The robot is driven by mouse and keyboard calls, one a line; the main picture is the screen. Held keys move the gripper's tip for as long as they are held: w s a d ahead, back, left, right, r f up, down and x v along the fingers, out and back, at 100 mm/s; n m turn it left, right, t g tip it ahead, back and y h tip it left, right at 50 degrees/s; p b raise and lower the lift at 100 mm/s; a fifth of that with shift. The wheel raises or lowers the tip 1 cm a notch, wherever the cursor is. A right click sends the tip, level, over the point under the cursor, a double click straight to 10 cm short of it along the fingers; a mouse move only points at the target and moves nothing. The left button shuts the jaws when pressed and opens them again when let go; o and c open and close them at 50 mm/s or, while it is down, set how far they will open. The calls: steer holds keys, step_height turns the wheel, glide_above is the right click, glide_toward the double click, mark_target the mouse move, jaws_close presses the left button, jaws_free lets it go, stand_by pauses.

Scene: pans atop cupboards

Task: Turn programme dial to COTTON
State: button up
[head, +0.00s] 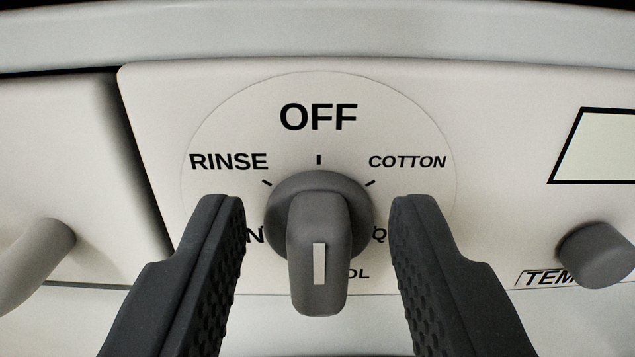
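The grey programme dial (318,215) stands out from the white panel in the middle of the head view. Its raised grip bar is upright, in line with the tick under OFF (318,117), and bears a white stripe near its lower end in the picture. The COTTON label (407,161) is up and right of the dial, with a slanted tick beside the knob. RINSE is up and left. Lower labels are partly hidden by the knob and my fingers. My gripper (318,203) is open, with one black finger on each side of the dial and visible gaps to both.
A smaller grey knob (597,254) by a partly hidden "TEM" label is at the right, below a framed display (604,146). A pale rounded handle (38,262) sticks out from the drawer front (60,140) at the left.

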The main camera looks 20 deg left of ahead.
steer(key=shift+w+a, duration=0.15)
steer(key=shift+w, duration=0.1)
